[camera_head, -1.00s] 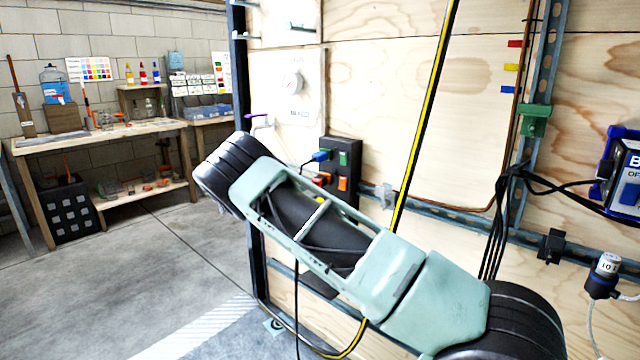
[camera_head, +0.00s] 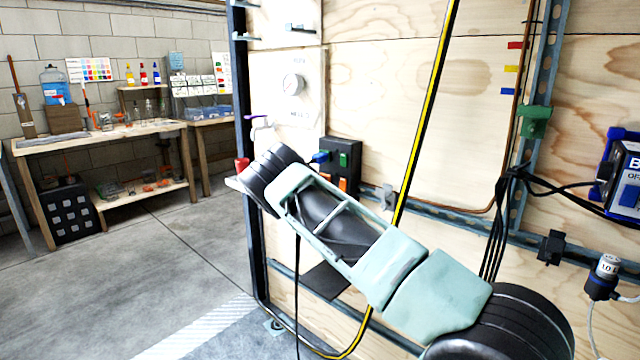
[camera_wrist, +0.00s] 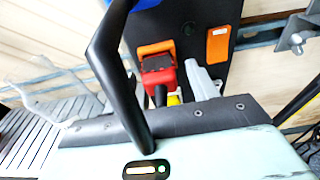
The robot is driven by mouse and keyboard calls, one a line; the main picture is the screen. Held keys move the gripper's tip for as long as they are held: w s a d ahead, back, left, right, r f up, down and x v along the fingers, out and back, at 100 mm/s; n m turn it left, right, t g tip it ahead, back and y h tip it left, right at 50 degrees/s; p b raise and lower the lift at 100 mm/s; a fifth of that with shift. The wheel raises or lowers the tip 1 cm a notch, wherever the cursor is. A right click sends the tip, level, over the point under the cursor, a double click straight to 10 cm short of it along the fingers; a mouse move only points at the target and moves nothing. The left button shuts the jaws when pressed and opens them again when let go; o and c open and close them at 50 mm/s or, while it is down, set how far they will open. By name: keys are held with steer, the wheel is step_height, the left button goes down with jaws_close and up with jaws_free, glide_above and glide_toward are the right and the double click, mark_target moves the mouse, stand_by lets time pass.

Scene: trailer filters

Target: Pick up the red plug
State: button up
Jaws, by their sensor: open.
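The red plug (camera_wrist: 160,80) shows in the wrist view, seated at a black socket box (camera_wrist: 190,25) below a raised orange cover (camera_wrist: 155,48). A black cable end and a yellow bit show below it. My gripper (camera_wrist: 128,75) is open; one dark finger crosses the view just left of the plug, apart from it in the picture. The other finger cannot be made out clearly. In the head view my arm hides the gripper and the plug; the socket box (camera_head: 348,152) shows just behind the arm.
A blue plug (camera_head: 320,157) sits in the same box. A red item (camera_head: 242,163) stands on a small ledge left of my arm. A yellow-black cable (camera_head: 428,110) hangs before the plywood wall.

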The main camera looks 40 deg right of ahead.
steer(key=c, duration=1.2)
steer(key=shift+o, duration=0.2)
steer(key=shift+a, duration=0.1)
steer(key=shift+a+r, duration=0.2)
steer(key=shift+r, duration=0.1)
steer(key=s+a+r, duration=0.1)
steer(key=a+r, duration=0.6)
steer(key=a, duration=0.6)
steer(key=shift+a+r, duration=0.2)
steer(key=shift+a, duration=0.05)
steer(key=shift+a, duration=0.15)
steer(key=shift+s+a+f+p, duration=0.1)
steer(key=shift+a+p, duration=0.35)
steer(key=shift+a, duration=0.45)
steer(key=shift+s+a+f+p, duration=0.1)
steer(key=shift+a+p, duration=0.35)
steer(key=shift+a, duration=0.45)
